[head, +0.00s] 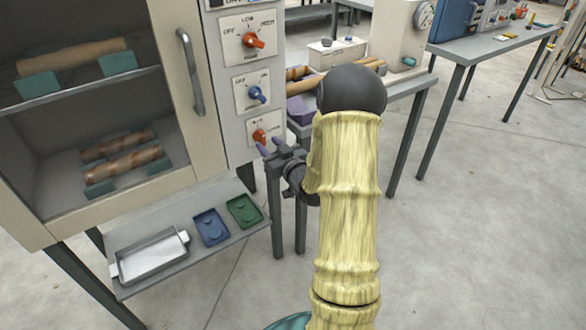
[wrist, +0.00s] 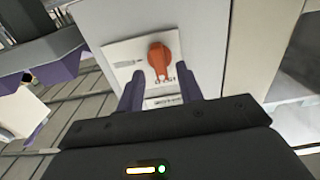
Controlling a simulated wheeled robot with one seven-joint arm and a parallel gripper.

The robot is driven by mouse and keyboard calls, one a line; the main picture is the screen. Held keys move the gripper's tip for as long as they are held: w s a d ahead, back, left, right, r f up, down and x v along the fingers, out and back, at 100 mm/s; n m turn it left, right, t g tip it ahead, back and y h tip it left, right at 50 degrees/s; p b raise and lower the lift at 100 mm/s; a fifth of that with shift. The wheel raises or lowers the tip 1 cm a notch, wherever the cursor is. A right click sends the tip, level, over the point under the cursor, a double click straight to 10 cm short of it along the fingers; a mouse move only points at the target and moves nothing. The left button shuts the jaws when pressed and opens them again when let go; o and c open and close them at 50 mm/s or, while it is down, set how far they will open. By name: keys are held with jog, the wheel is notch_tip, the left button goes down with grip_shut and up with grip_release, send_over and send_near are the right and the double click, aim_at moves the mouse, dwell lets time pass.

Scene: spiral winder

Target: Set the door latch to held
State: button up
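The lowest control on the panel is an orange-red rotary knob (head: 259,136) on a white plate. Its lettering is too small to read, so I cannot confirm that it is the door latch. In the wrist view the knob (wrist: 160,58) sits just beyond and between my fingertips, with its narrow end towards my gripper. My gripper (head: 271,149) is in front of this plate. Its two purple fingers (wrist: 158,84) are apart with nothing between them, and I see no clear contact with the knob. The cabinet door (head: 176,95) appears closed.
Above are a blue knob (head: 257,93) and another orange-red knob (head: 253,41). The door handle (head: 190,72) stands out left of the panel. A shelf below holds a metal tray (head: 150,257), a blue tray (head: 211,227) and a green tray (head: 243,210). A bench stands behind my arm.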

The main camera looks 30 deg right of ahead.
jog(key=s+p, duration=0.4)
jog(key=s, duration=0.7)
jog(key=shift+s+d+r, duration=0.25)
jog(key=shift+s+d, duration=0.1)
jog(key=shift+s, duration=0.05)
jog(key=shift+p, duration=0.55)
jog(key=p, duration=0.2)
jog(key=shift+s+p, duration=0.3)
jog(key=shift+p, duration=0.05)
jog(key=shift+s+d+p, duration=0.1)
jog(key=shift+p, duration=0.3)
jog(key=s+p, duration=0.1)
jog(key=p, duration=0.4)
jog(key=shift+s+f, duration=0.2)
jog(key=shift+s, duration=0.15)
jog(key=shift+a, duration=0.2)
